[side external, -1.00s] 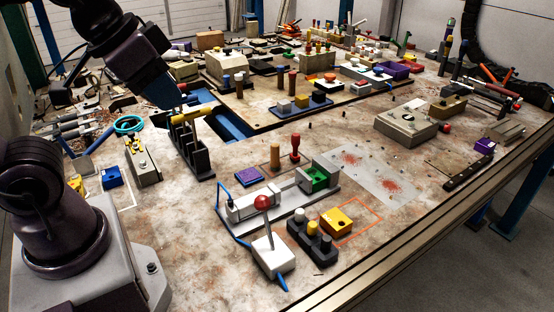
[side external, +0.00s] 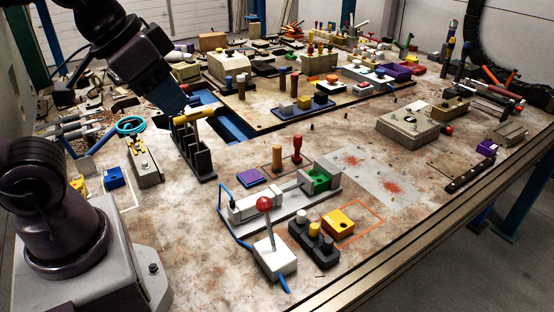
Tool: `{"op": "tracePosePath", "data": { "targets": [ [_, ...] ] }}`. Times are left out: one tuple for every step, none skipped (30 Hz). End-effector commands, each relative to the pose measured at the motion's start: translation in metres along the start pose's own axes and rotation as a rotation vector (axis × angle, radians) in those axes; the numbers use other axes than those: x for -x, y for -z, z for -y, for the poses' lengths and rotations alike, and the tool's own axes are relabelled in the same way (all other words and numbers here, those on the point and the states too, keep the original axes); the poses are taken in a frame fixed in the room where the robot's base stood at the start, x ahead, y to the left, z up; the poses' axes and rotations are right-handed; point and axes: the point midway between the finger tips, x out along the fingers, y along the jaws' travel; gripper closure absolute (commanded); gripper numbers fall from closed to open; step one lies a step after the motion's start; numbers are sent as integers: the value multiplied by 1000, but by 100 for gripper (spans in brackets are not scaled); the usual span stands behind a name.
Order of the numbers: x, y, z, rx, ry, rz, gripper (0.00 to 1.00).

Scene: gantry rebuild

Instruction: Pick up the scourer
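My gripper (side external: 186,111) points down at the black slotted rack (side external: 194,150), left of centre. Its fingertips are at or just behind a yellow cylindrical piece (side external: 203,114) at the rack's top. I cannot tell whether they touch it or whether they are open.
A grey clamp fixture with a green block (side external: 317,180) and a red-knobbed lever box (side external: 274,256) stand in front of the pad. A wooden peg and a red stamp (side external: 296,150) stand behind it. A yellow-topped grey box (side external: 145,165) is left of the rack.

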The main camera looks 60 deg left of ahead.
Motion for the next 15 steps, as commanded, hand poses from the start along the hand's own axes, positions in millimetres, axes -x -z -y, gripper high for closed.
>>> {"op": "tracePosePath", "data": {
  "targets": [
    [0,0,0,0,0,0,59],
    [0,0,0,0,0,0,52],
    [0,0,0,0,0,0,45],
    [0,0,0,0,0,0,45],
    [0,0,0,0,0,0,45],
    [0,0,0,0,0,0,45],
    [0,0,0,0,0,0,45],
    [0,0,0,0,0,0,45],
    [0,0,0,0,0,0,45],
    [0,0,0,1,0,0,45],
    [0,0,1,4,2,0,45],
    [-2,0,2,9,5,11,45],
    [-5,-1,3,13,7,25,45],
    [-9,-2,4,18,9,44,45],
    [-15,-3,6,27,12,77,45]
  ]
}}
